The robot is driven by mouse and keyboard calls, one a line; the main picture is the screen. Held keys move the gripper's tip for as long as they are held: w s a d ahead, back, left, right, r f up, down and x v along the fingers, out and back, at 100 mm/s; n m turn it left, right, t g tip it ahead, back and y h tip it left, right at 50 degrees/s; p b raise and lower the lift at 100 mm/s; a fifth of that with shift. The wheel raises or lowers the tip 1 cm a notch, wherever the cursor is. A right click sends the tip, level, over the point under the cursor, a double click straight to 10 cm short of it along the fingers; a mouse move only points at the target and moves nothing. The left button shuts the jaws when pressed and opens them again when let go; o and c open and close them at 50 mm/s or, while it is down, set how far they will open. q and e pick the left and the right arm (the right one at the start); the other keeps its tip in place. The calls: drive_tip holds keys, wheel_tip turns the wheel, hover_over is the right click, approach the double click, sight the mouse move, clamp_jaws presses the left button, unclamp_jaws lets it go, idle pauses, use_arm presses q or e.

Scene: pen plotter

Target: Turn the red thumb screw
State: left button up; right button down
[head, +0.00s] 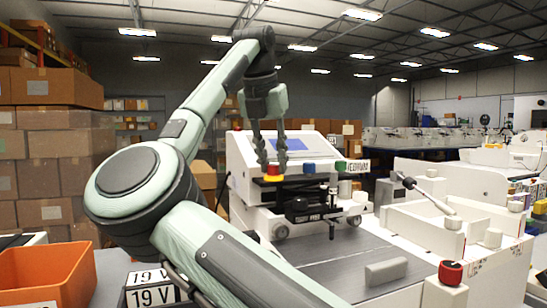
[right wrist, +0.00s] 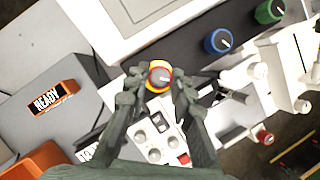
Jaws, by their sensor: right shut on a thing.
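The red thumb screw (head: 273,171) sits on a yellow ring at the left end of a row of coloured knobs on the front of the white plotter (head: 237,160). In the right wrist view the red thumb screw (right wrist: 160,76) shows a grey top with a pale mark. My right gripper (head: 270,152) reaches it from above. In the right wrist view its fingertips (right wrist: 158,84) lie on both sides of the screw, shut on it. My left gripper is not in view.
A blue knob (head: 309,167) and a green knob (head: 341,166) stand to the right of the screw. A black carriage (head: 310,208) lies below. Another red knob (head: 451,272) is at the front right. An orange bin (head: 45,278) stands at the left.

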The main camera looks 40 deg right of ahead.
drive_tip(key=shift+w+r+m+g+h, duration=0.1)
drive_tip(key=shift+m+g+h, duration=0.2)
drive_tip(key=shift+m, duration=0.8)
drive_tip(key=shift+w+m+g+h, duration=0.1)
drive_tip(key=shift+m+g, duration=0.3)
drive_tip(key=shift+m, duration=0.7)
drive_tip(key=c, duration=1.3)
unclamp_jaws()
drive_tip(key=v, duration=1.2)
drive_tip(key=shift+a, duration=0.1)
